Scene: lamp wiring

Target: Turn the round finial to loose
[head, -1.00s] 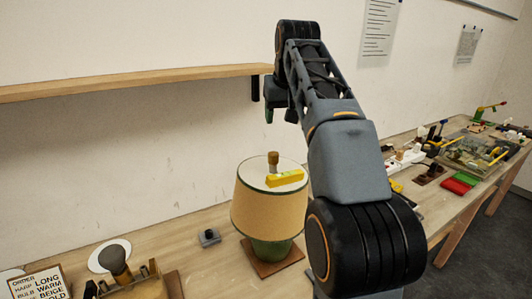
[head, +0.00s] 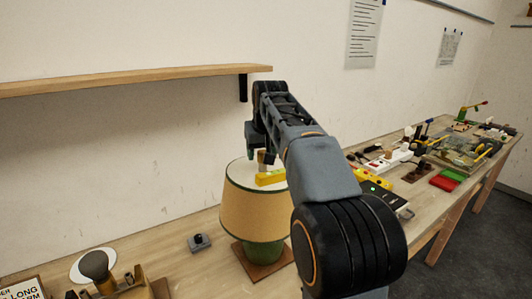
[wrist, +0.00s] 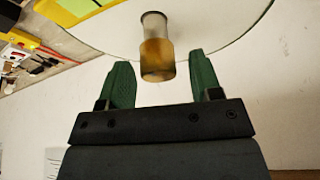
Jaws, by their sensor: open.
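In the head view the lamp's tan shade (head: 255,210) has a dark green rim, above a green base on a wooden plinth. My gripper is at the shade's top, where the arm partly hides the finial.
A yellow level (head: 270,178) lies on the shade top beside the finial. A wooden shelf (head: 140,78) runs along the wall behind. A small grey switch (head: 199,242) sits left of the lamp. Power strips and trays crowd the bench to the right.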

